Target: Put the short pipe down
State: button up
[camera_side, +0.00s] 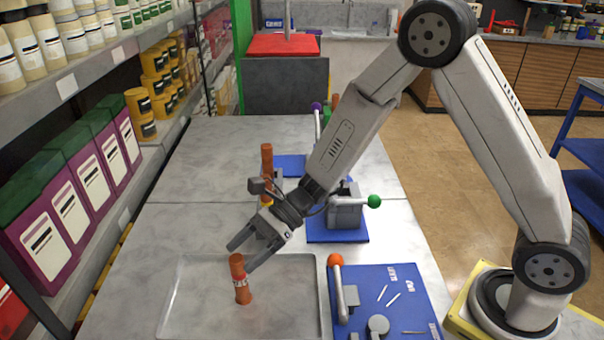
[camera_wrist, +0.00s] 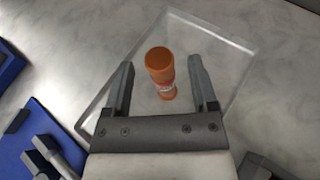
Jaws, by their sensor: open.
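The short orange-brown pipe (camera_side: 240,285) stands nearly upright on the clear shallow tray (camera_side: 190,310), with a reddish band carrying pale marks around its middle. My gripper (camera_side: 240,256) is open at the pipe's upper part. In the wrist view, the pipe (camera_wrist: 160,68) stands between the two fingers of my gripper (camera_wrist: 161,62), with a visible gap on each side. The tray (camera_wrist: 228,45) lies under it there. The pipe's base appears to rest on the tray floor.
A taller orange pipe (camera_side: 266,163) stands behind my gripper. A blue board (camera_side: 410,300) with an orange-knobbed lever and small parts lies right of the tray. Another blue board with a green-knobbed fixture (camera_side: 345,212) is behind. Shelves line the left; table left of the tray is clear.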

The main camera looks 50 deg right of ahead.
jog(key=v, duration=0.7)
jog(key=shift+d+r, duration=0.15)
jog(key=shift+d, duration=0.2)
jog(key=shift+s, duration=0.2)
jog(key=s+d+f+n+g+h, duration=0.3)
jog(key=s+d+n+h, duration=0.25)
jog(key=s+n, duration=0.2)
jog(key=s+d+n+t+h, duration=0.2)
jog(key=d+n+t+h, duration=0.2)
jog(key=d+n+h, duration=0.3)
jog(key=n+h, duration=0.1)
jog(key=n, duration=0.4)
jog(key=shift+s+d+r, duration=0.35)
jog(key=shift+s+d, duration=0.05)
dwell(0.5)
